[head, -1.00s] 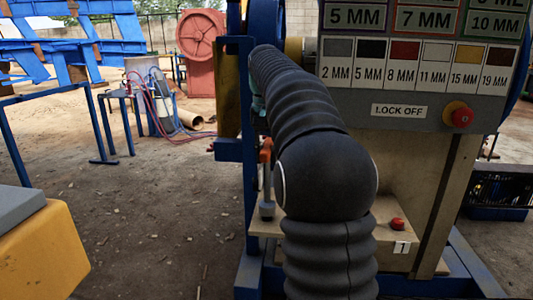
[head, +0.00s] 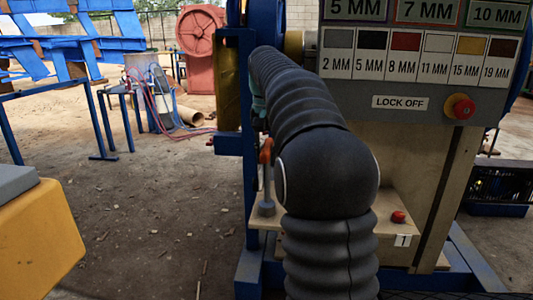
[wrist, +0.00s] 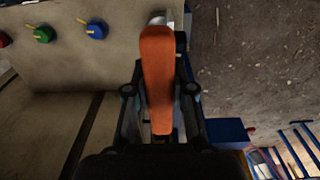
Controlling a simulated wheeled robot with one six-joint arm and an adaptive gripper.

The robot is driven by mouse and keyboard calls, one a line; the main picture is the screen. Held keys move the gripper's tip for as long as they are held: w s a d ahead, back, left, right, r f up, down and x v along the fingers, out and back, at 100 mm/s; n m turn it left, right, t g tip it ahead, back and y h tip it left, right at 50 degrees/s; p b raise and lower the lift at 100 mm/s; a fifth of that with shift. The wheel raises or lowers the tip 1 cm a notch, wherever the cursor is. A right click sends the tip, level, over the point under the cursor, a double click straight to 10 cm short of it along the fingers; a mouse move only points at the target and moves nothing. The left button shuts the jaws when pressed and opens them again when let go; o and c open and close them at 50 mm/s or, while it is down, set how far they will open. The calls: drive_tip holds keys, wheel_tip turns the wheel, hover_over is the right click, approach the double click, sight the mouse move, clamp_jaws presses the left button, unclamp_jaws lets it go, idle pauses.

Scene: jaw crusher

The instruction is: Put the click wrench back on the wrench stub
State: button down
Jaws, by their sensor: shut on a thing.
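The click wrench (head: 266,188) has an orange handle and a grey shaft. In the head view it stands upright just left of my dark, ribbed arm, its grey lower end at the left part of the pale shelf. In the wrist view its orange handle (wrist: 157,75) fills the middle, with a pale round part beyond it. My gripper (wrist: 159,92) is shut on the handle, a dark finger on each side. In the head view my gripper is mostly hidden by my arm. I cannot make out the wrench stub, nor whether the wrench touches it.
The pale shelf (head: 385,243) carries a red button (head: 398,217). The crusher's grey panel (head: 400,85) with size labels and a lock-off button (head: 460,107) stands above. Red, green (wrist: 42,33) and blue (wrist: 95,30) knobs show in the wrist view. Open ground lies left.

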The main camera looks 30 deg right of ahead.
drive_tip(key=c, duration=0.9)
unclamp_jaws()
